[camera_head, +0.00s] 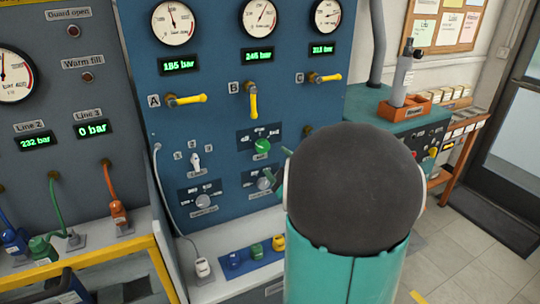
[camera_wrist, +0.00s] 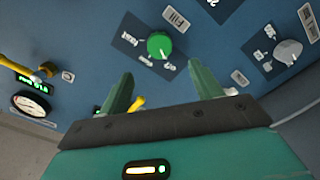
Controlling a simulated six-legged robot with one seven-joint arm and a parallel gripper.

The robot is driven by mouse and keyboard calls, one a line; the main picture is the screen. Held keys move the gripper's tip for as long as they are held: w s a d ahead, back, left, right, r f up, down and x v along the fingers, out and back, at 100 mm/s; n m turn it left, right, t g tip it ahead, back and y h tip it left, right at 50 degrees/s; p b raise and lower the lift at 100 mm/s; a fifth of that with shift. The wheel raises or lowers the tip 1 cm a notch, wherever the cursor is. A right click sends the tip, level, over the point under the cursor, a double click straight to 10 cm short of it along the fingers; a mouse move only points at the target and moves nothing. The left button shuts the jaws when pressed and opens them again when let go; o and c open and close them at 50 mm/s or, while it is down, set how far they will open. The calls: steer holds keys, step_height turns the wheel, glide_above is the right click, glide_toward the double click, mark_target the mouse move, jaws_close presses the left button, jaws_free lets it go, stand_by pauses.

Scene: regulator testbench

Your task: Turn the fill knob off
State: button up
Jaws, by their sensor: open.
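The fill knob (camera_wrist: 159,45) is a round green knob on a dark plate, with a "Fill" label (camera_wrist: 176,19) beside it in the wrist view. In the head view the green knob (camera_head: 263,146) sits mid-panel, below the middle gauge and valve B. The position words around it are too small to read surely. My gripper (camera_wrist: 160,70) is open and empty, its two green fingers spread, with the knob showing between and beyond the fingertips. The fingers appear apart from the knob. In the head view my arm hides most of the gripper.
A grey knob (camera_wrist: 288,52) sits on a neighbouring plate in the wrist view. Yellow valve levers A (camera_head: 186,99), B (camera_head: 251,100) and C (camera_head: 325,78) stick out above. Another grey knob (camera_head: 203,201) and a white switch (camera_head: 195,161) are to the left. Floor is clear at right.

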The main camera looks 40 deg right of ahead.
steer(key=v, duration=0.4)
steer(key=shift+s+a, duration=0.1)
steer(key=shift+s, duration=0.15)
